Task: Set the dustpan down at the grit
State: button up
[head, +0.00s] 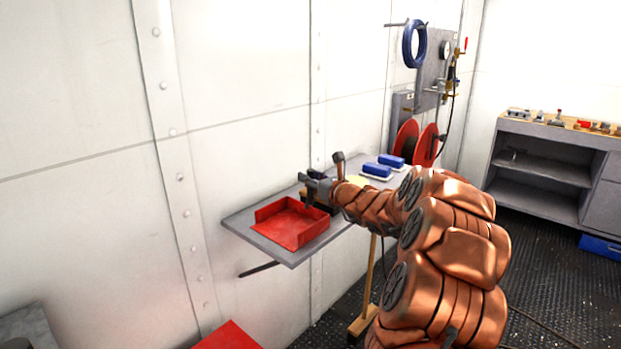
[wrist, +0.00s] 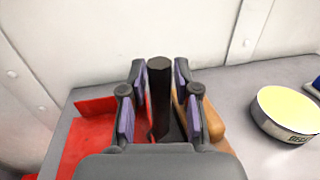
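The red dustpan (head: 290,224) lies on the grey wall shelf, its open tray towards the left end. In the wrist view its red tray (wrist: 92,138) shows at the left, partly hidden by my gripper. My gripper (head: 316,186) is at the right side of the dustpan. In the wrist view a dark upright handle (wrist: 159,95), seemingly the dustpan's, stands between the fingers (wrist: 160,100). Gaps show between the handle and the pads, so the gripper looks open around it. I cannot make out any grit in either view.
The grey shelf (head: 262,243) also carries a wooden-backed item (wrist: 211,122) right beside my gripper, a yellow-topped tin (wrist: 287,110) and blue blocks (head: 377,170). A red surface (head: 229,337) is low at the front. The riveted wall stands close behind.

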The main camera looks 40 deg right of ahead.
jog(key=shift+o, duration=0.9)
jog(key=shift+r, duration=0.2)
jog(key=s, duration=1.2)
jog(key=shift+d, duration=0.2)
